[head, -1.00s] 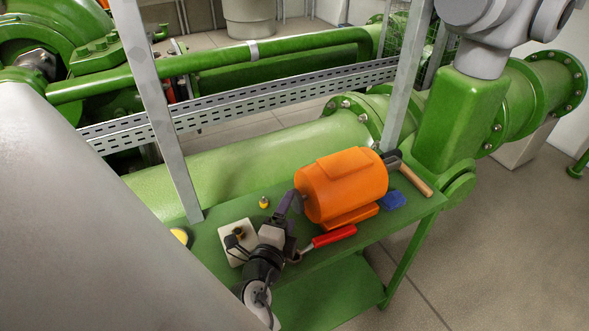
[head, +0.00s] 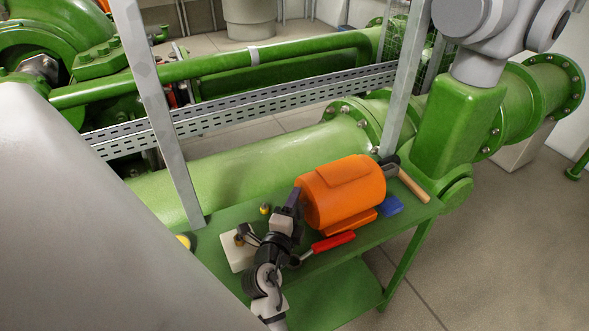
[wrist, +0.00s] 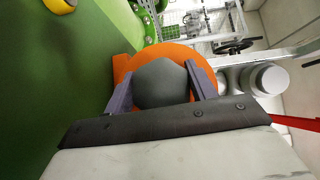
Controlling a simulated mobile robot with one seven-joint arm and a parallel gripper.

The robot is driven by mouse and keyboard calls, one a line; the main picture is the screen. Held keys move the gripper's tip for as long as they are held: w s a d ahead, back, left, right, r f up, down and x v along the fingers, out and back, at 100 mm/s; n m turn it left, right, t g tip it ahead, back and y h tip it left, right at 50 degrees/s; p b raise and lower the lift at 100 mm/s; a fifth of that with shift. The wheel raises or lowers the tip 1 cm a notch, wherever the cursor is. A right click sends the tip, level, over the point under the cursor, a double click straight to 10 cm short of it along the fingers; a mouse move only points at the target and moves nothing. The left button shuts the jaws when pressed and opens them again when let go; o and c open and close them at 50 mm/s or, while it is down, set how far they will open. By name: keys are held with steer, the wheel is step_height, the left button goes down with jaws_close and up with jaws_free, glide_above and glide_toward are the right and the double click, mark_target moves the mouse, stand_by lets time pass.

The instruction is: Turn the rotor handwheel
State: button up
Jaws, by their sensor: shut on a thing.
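An orange motor-like case (head: 345,192) lies on the green bench, its left end facing my gripper (head: 293,201). In the wrist view the orange case (wrist: 122,68) shows behind a dark grey, blunt-cornered handwheel (wrist: 162,84). The two purple-grey fingers of my gripper (wrist: 160,69) lie on either side of the handwheel and are shut on it. In the head view the handwheel is hidden by my gripper and the case.
The green bench (head: 322,268) bears a red-handled tool (head: 333,241), a blue block (head: 391,205), a wooden-handled tool (head: 413,186), a small brass-yellow piece (head: 265,208) and a pale plate (head: 238,256). A grey upright post (head: 158,115) stands left of my gripper. Green pipes run behind.

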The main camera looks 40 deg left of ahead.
steer(key=shift+c, duration=0.5)
steer(key=shift+n+p, duration=0.3)
steer(key=shift+p, duration=0.1)
